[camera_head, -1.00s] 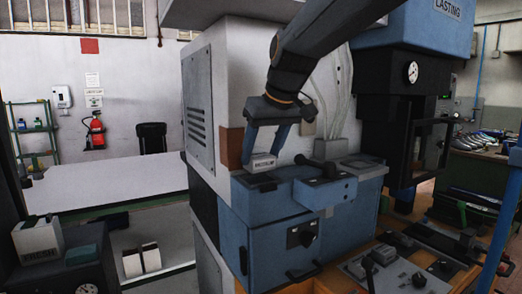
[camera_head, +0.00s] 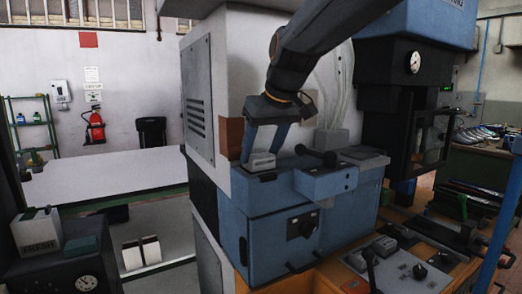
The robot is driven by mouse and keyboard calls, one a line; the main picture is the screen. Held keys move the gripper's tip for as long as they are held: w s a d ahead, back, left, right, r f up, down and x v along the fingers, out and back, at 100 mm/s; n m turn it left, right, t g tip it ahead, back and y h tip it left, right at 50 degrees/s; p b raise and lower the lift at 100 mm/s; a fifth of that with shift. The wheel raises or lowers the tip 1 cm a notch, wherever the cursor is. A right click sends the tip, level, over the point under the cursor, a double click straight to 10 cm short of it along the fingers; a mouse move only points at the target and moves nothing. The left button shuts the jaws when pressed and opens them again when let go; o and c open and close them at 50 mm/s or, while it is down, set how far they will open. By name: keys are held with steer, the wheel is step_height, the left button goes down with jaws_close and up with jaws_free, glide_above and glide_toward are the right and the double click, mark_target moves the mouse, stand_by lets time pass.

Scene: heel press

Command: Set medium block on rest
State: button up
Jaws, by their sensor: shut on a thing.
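My gripper (camera_head: 262,150) hangs over the left part of the blue machine's top. Its blue fingers are shut on a small pale grey block (camera_head: 262,162) with dark lettering too small to read. The block sits level, low over a dark patch (camera_head: 266,177) on the machine top, probably the rest. I cannot tell whether the block touches it. The far side of the block is hidden.
A black-knobbed lever (camera_head: 316,155) stands just right of the block on the blue machine (camera_head: 270,225). A grey box (camera_head: 331,139) is behind it. A white table (camera_head: 120,175) is at left.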

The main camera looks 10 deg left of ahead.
steer(key=shift+f, duration=0.15)
steer(key=o, duration=1.4)
steer(key=b+v, duration=0.1)
steer(key=v, duration=0.6)
steer(key=shift+s+r+b, duration=0.2)
steer(key=shift+r+b, duration=0.1)
steer(key=shift+b, duration=0.05)
steer(key=shift+d, duration=0.1)
